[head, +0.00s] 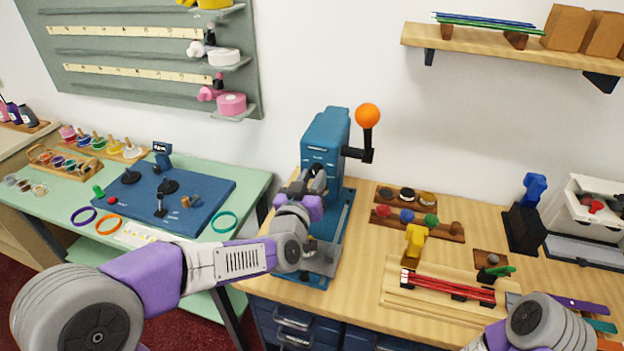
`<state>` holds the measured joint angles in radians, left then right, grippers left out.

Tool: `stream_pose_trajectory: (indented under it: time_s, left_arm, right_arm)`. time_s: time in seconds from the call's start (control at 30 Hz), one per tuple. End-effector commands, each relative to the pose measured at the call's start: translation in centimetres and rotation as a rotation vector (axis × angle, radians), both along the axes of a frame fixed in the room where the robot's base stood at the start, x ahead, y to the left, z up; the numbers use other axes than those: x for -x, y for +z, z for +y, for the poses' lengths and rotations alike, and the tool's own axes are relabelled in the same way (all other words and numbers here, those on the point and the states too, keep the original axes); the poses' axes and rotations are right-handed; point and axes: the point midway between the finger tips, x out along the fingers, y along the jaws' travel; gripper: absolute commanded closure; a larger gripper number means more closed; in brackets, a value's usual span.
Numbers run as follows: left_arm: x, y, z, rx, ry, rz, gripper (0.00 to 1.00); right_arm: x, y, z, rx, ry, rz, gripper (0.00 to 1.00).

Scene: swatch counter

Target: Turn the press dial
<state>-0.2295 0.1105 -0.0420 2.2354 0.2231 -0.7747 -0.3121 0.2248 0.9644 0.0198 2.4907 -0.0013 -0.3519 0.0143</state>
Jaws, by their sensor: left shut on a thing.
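The blue press (324,140) stands upright on the left part of the wooden counter. It has a black side lever with an orange ball on top (368,116). My left arm reaches in from the left, and my left gripper (314,182) is at the front of the press. It is shut on the press dial, a dark round part mostly hidden by the fingers and wrist. The dial's markings and angle cannot be read. Of my right arm only a link shows at the lower right; its gripper is out of view.
The wooden counter (350,310) holds a rack of red sticks (447,284), a yellow tool (416,239) and stamp-like pieces right of the press. A green table (245,190) with a blue mat (215,190) stands to the left. A wall shelf (480,43) hangs above right.

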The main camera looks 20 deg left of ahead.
Motion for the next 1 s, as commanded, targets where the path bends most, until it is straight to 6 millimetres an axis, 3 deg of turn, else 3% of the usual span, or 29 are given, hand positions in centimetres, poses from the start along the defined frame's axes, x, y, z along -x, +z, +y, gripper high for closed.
stream_pose_trajectory:
  time_s: [0.4,0.93,0.97,1.0]
  left_arm:
    - [0.0,0.03,0.04,-0.174,0.001,-0.007,1.0]
    - [-0.01,0.02,0.03,-0.193,0.0,-0.008,1.0]
    - [-0.01,0.02,0.03,-0.192,0.0,-0.008,0.66]
    - [-0.01,0.02,0.03,-0.192,0.0,-0.008,0.6]
  right_arm:
    - [0.0,0.27,0.0,0.0,0.0,0.0,1.0]
    - [0.0,0.28,0.0,0.0,0.0,0.0,1.0]
    - [0.0,0.28,0.0,0.0,0.0,0.0,1.0]
    - [0.0,0.28,0.0,0.0,0.0,0.0,1.0]
